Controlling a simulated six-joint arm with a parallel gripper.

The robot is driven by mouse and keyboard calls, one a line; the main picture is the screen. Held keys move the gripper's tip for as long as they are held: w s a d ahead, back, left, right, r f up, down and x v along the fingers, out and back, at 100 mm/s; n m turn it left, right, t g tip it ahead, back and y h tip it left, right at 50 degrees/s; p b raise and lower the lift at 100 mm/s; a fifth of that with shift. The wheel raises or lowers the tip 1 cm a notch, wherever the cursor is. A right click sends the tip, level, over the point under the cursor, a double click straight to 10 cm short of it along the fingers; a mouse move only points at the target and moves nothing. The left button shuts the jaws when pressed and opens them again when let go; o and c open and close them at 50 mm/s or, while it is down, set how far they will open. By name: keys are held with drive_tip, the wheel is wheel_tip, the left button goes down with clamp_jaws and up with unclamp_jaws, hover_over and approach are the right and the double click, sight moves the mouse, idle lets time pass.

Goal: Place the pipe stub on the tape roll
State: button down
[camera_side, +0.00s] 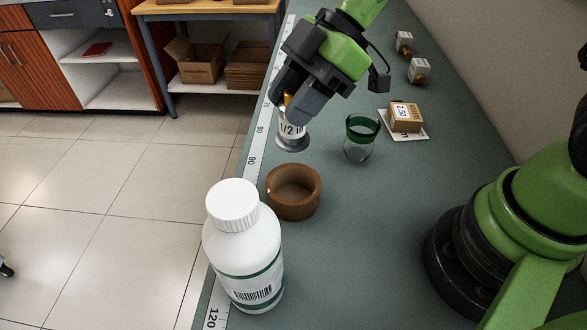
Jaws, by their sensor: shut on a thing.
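The tape roll (293,208) is a brown ring lying flat on the green bench, with its open hole facing up. My gripper (287,106) points down beyond it, higher in the picture. It is shut on what looks like the pipe stub (292,142), a silver piece with a white "1/2" label and a wide round lower end. A bit of brass colour shows between the fingers at its top. The stub looks about upright and is apart from the tape roll. I cannot tell whether its lower end touches the bench. The fingers hide its upper part.
A white bottle (243,250) stands close in front of the tape roll. A green-rimmed glass (360,139) stands right of the stub. A small box (405,117) lies on a white card, with two labelled fittings (419,71) farther back. A ruler strip (250,160) runs along the bench's left edge.

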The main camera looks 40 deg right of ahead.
sight(306, 137)
wheel_tip(306, 137, down, 9)
drive_tip(key=shift+r, duration=0.1)
idle(0.3)
drive_tip(key=shift+f, duration=0.25)
drive_tip(key=c, duration=0.7)
unclamp_jaws()
drive_tip(key=shift+r, duration=0.1)
